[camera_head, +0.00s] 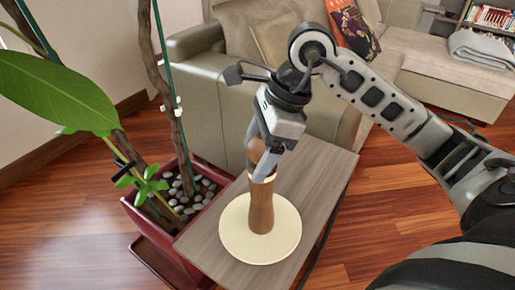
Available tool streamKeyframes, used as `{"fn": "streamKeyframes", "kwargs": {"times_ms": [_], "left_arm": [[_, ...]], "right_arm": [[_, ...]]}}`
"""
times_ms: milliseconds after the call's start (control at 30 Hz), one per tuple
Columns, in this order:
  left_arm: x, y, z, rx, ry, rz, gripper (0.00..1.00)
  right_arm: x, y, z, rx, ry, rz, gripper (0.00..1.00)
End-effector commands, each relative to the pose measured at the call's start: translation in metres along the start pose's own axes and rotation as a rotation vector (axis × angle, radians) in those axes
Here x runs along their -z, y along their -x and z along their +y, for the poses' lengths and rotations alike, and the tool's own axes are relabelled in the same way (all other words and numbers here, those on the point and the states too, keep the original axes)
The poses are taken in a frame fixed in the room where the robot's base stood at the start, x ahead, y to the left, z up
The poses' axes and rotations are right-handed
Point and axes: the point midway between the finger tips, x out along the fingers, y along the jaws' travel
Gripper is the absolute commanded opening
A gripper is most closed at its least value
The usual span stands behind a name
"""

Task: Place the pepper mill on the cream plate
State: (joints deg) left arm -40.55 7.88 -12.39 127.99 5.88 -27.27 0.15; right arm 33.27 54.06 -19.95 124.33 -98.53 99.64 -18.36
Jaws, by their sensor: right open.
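The wooden pepper mill (261,208) stands upright on the cream plate (238,238), which is round and lies on the small grey-brown table. My right gripper (257,168) reaches down from above at the mill's upper part. Its jaws are open, with a finger on either side of the mill's top. The nearer finger covers part of the mill's top, and I cannot tell whether it touches. My left gripper is not in view.
The table (312,172) has bare room behind and right of the plate. A potted plant with a red planter (160,238) stands close at the left, its leaves (58,92) reaching up. A beige sofa (215,108) stands behind the table.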

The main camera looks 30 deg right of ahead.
Motion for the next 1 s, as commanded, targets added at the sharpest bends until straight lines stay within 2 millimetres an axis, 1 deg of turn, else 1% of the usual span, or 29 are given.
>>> {"fn": "streamKeyframes", "kwargs": {"times_ms": [167,400,533,700,1000], "left_arm": [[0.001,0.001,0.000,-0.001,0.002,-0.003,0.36],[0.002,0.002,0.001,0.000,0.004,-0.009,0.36],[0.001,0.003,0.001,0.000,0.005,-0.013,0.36],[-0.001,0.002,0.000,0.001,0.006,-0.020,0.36],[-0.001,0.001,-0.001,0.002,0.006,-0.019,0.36]], "right_arm": [[-0.001,0.029,-0.001,0.007,0.000,0.000,0.71],[-0.001,0.082,-0.001,0.007,0.000,-0.001,0.71],[-0.001,0.104,-0.001,0.005,-0.001,-0.001,0.71],[-0.001,0.119,0.000,0.002,0.000,0.000,0.71],[0.000,0.121,0.000,0.000,0.000,0.000,0.71]]}}
